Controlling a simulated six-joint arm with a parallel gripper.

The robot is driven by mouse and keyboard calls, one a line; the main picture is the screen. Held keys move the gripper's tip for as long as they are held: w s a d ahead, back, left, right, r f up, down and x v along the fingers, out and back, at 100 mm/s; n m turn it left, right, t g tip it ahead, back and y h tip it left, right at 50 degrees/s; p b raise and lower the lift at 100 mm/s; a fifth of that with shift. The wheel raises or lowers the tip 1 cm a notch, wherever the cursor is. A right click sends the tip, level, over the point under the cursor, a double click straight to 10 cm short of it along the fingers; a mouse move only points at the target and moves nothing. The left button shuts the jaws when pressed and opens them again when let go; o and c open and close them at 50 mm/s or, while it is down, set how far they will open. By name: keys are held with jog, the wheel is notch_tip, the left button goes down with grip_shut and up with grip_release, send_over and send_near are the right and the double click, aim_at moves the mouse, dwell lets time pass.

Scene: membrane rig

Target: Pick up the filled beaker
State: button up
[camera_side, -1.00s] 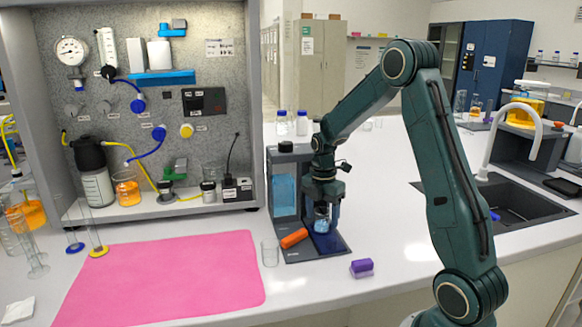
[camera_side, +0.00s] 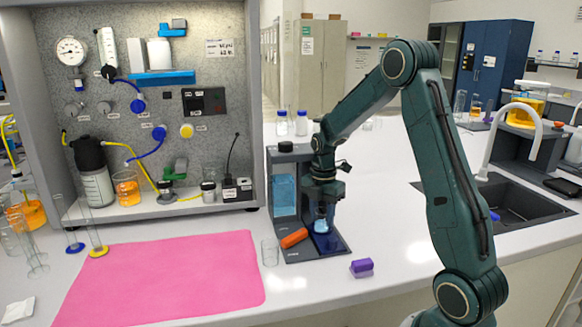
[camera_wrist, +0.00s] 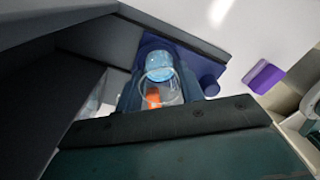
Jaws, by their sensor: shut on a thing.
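The filled beaker (camera_side: 321,222) is a small clear vessel with light blue liquid. It stands at the dispenser (camera_side: 285,195), over the dark blue pad (camera_side: 328,242) of its base. My gripper (camera_side: 322,208) points down and is shut on the beaker. In the wrist view the beaker (camera_wrist: 160,82) shows with its blue contents, with orange visible through or behind its clear wall. The gripper's fingers hide part of it in the side view. I cannot tell for sure whether its bottom touches the pad.
An orange block (camera_side: 294,238) lies on the dispenser base. An empty clear beaker (camera_side: 270,252) stands just left of it. A purple block (camera_side: 361,268) lies to the right on the white bench. A pink mat (camera_side: 165,280) covers the left front. The sink (camera_side: 505,205) is at right.

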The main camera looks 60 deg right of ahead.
jog(key=shift+r, duration=0.1)
notch_tip(320, 180, up, 20)
dwell(0.6)
jog(key=shift+a, duration=0.1)
dwell(0.5)
